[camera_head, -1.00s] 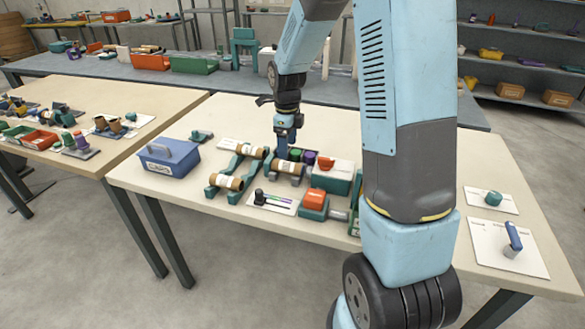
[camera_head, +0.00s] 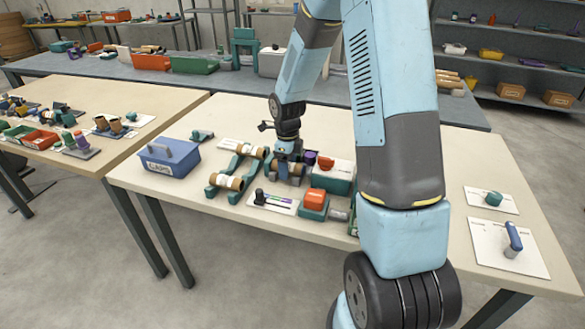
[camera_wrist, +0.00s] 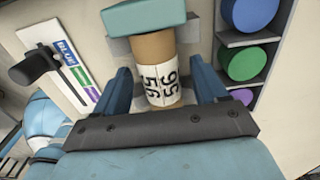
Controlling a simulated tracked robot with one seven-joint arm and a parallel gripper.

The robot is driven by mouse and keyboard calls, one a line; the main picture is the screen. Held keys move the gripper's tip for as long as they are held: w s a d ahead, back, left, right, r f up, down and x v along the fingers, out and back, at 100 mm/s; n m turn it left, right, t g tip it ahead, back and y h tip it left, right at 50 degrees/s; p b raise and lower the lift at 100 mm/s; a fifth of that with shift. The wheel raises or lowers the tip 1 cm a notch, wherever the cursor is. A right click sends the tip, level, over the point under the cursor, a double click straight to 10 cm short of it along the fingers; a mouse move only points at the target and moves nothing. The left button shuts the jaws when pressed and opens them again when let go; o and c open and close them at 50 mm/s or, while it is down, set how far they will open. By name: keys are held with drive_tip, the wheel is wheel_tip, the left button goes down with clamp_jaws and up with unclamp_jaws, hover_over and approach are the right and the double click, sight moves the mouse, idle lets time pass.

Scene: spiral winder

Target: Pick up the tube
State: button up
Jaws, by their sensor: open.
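A brown cardboard tube (camera_wrist: 154,47) with a white label and black digits lies between the two blue fingers of my gripper (camera_wrist: 163,78) in the wrist view. The fingers are open, one on each side, with a gap visible on both sides of the tube. A teal block (camera_wrist: 143,16) sits over the tube's far end. In the head view my gripper (camera_head: 288,158) is down at this tube (camera_head: 290,173) on the table and partly hides it. Two more labelled brown tubes (camera_head: 229,182) (camera_head: 254,151) rest on a teal stand to the left.
Blue, green and purple spools (camera_wrist: 242,62) stand in a rack right of the fingers. A card with a black-handled tool (camera_head: 272,200) lies in front. A red-and-teal device (camera_head: 314,203) and a teal box (camera_head: 335,178) are to the right. A blue bin (camera_head: 170,160) stands left.

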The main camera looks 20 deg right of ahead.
drive_tip(key=c, duration=1.1)
drive_tip(key=shift+c, duration=0.2)
